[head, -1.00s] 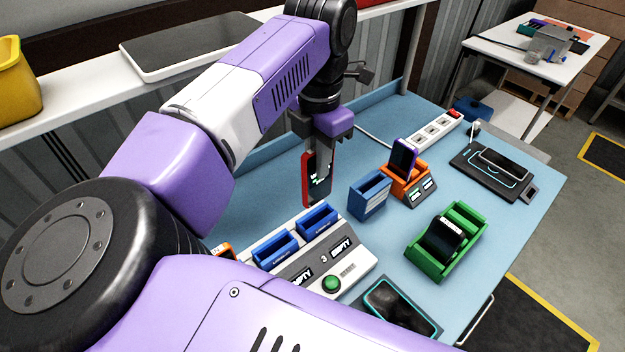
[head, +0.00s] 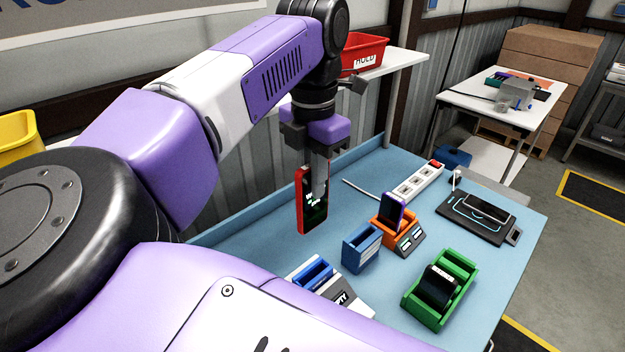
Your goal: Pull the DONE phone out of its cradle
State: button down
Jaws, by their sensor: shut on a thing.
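My gripper (head: 320,178) is shut on a red-edged phone (head: 314,220) and holds it upright in the air. The phone's dark screen faces the camera and shows small green and white marks that I cannot read. A white and grey cradle unit (head: 352,297) with a blue slot (head: 312,274) and an EMPTY display is below the phone at the bottom edge. The phone is clear of this slot. My own arm hides the rest of the unit.
A blue holder (head: 361,250), an orange cradle (head: 381,233) with a purple phone (head: 392,209), and a green holder (head: 457,270) stand to the right. A power strip (head: 417,185) and a black charging pad (head: 468,227) lie farther back. Blue bench (head: 265,210) is bare left of the phone.

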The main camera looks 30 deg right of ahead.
jog(key=shift+r, duration=0.75)
dwell(0.4)
jog(key=shift+r, duration=3.7)
